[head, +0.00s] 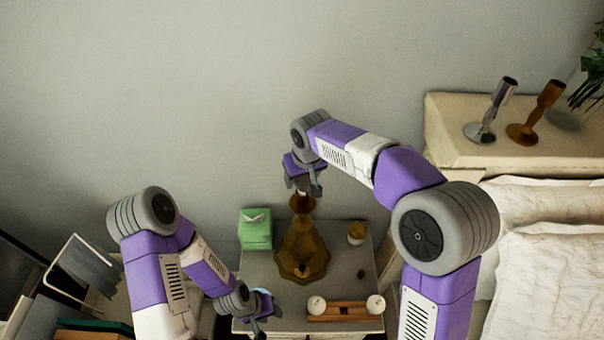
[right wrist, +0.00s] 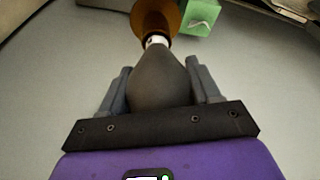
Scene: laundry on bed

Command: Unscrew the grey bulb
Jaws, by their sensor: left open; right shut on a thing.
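The grey bulb (right wrist: 160,78) is between the two fingers of my right gripper (right wrist: 161,88) in the right wrist view. Its narrow end meets a white collar at the top of the brown lamp (right wrist: 157,15). In the head view the lamp (head: 302,252) stands upright on the nightstand, and my right gripper (head: 304,188) is directly above it, shut on the bulb. The gripper mostly hides the bulb there. My left gripper (head: 266,306) is open and low at the nightstand's front left, apart from the lamp.
The nightstand (head: 345,270) also holds a green tissue box (head: 256,230), a small jar (head: 356,234) and a wooden holder (head: 346,311) with white round ends. Two candlestick-like stands (head: 487,115) (head: 535,115) are on the cabinet at right. A bed (head: 550,260) lies right.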

